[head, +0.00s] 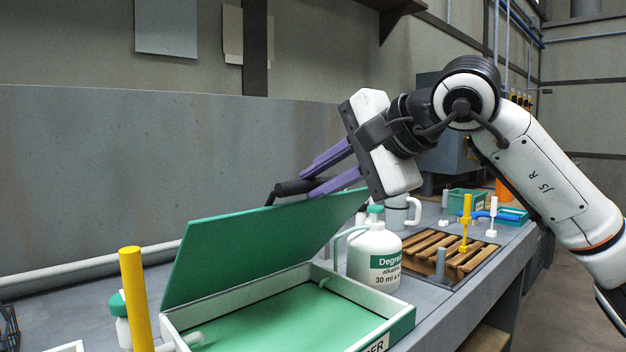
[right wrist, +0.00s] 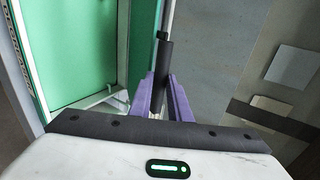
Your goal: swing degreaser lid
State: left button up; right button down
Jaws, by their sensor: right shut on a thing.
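The degreaser lid (head: 250,240) is a flat green panel, raised and tilted back above its shallow green box (head: 400,328). It also shows in the right wrist view (right wrist: 70,50). A black bar handle (head: 285,190) is at the lid's upper edge. My right gripper (head: 308,184), with purple fingers, is shut on this handle. In the right wrist view the handle (right wrist: 162,62) stands between the two fingers (right wrist: 158,95). The box's interior is open to view, with a green floor and pale walls. My left gripper is not in view.
A white degreaser jug (head: 374,258) stands close behind the box's right side. A yellow post (head: 136,298) rises at the near left. A wooden slatted rack (head: 440,255) and green bins (head: 466,201) lie farther right. A grey wall panel stands behind the bench.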

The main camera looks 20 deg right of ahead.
pick_arm(q)
jog(key=b, duration=0.1)
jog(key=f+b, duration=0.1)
jog(key=b, duration=0.1)
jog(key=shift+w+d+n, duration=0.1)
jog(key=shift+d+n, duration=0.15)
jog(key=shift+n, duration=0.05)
pick_arm(e)
jog(key=s+f, duration=0.1)
jog(key=f, duration=0.1)
jog(key=s+d+f, duration=0.1)
jog(key=s+f, duration=0.1)
jog(key=shift+f, duration=0.15)
